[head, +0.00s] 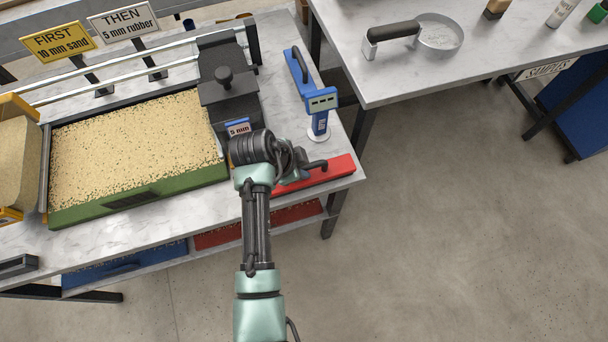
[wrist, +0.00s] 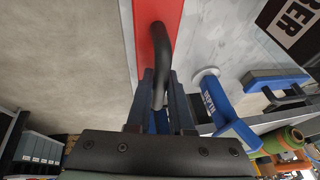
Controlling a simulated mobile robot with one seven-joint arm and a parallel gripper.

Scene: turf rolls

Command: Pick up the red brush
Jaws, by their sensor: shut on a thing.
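The red brush (head: 334,176) lies at the front right corner of the marble bench, its long red body along the edge. It also shows at the top of the wrist view (wrist: 172,16), with its black curved handle (wrist: 161,45) reaching down between the fingers. My gripper (head: 302,171) is at the brush, shut on that handle; its fingers (wrist: 160,88) lie on both sides of it in the wrist view. My arm hides the left part of the brush in the head view. I cannot tell whether the brush is clear of the bench.
A green tray of granules (head: 135,150) and a dark hopper (head: 228,100) are to the left. A second bench (head: 390,85) is at the right; floor between is clear.

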